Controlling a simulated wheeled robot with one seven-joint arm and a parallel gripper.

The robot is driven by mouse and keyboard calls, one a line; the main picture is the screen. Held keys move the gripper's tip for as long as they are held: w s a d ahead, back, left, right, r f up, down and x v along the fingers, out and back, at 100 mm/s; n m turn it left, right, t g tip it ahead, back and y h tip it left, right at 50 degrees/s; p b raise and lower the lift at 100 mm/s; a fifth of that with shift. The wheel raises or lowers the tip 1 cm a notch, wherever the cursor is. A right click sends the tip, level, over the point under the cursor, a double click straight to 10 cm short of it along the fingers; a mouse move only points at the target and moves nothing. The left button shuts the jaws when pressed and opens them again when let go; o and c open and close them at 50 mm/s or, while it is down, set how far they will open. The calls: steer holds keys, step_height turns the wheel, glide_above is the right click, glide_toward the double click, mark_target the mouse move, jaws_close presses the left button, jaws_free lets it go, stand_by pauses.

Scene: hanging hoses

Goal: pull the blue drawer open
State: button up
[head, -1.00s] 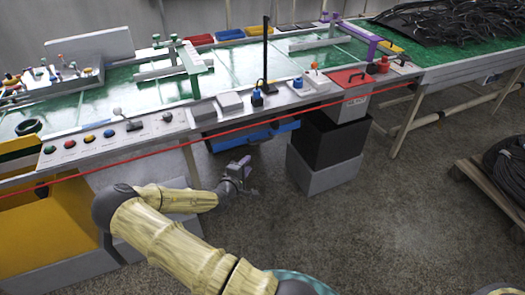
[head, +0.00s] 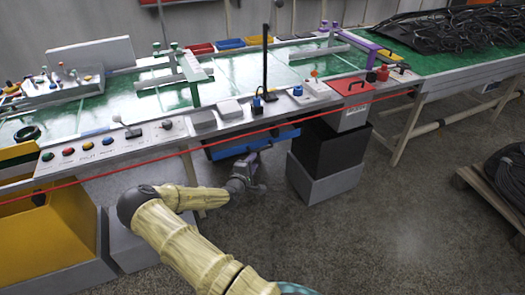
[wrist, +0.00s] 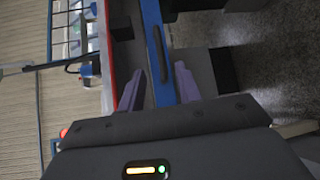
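The blue drawer (head: 225,150) hangs under the front edge of the long workbench, left of a black and grey block. In the wrist view its blue front (wrist: 155,25) runs down the picture as a narrow band with a dark handle (wrist: 160,55) along it. My gripper (head: 258,172) is just in front of and below the drawer front in the head view. In the wrist view my gripper (wrist: 160,88) is open, one finger on each side of the blue band. Whether the fingers touch the handle cannot be told.
A red hose or cord (head: 120,163) runs along the bench front. The black and grey block (head: 325,165) stands right of my gripper. A yellow bin (head: 50,235) stands at the left.

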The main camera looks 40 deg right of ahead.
mark_target(262, 150)
steer(key=b+x, duration=0.1)
steer(key=x, duration=0.9)
steer(key=shift+w+d, duration=0.15)
steer(key=shift+d, duration=0.2)
steer(key=shift+c, duration=0.2)
jaws_close()
